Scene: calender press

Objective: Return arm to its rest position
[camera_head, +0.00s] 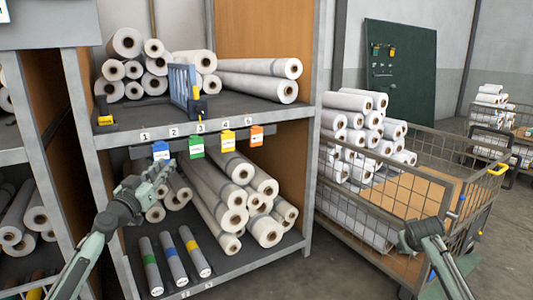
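My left arm (100,235) comes in from the lower left and reaches up to the shelf rack. Its gripper (163,172) is in front of the rack's lower opening, just below the blue tag (160,150) and in front of the stacked rolls. The gripper is small and blends with the rolls behind it, so I cannot tell whether the fingers are open or whether it touches anything. My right arm (428,240) shows at the lower right as a bent joint in front of the wire cart. Its gripper is not seen.
The rack (310,150) holds white rolls (258,80) on its upper shelf, with a blue divider (183,85). Green, yellow and orange tags line the shelf edge. Three banded rolls (172,260) lie on the bottom shelf. A wire cart (390,215) with rolls stands at right.

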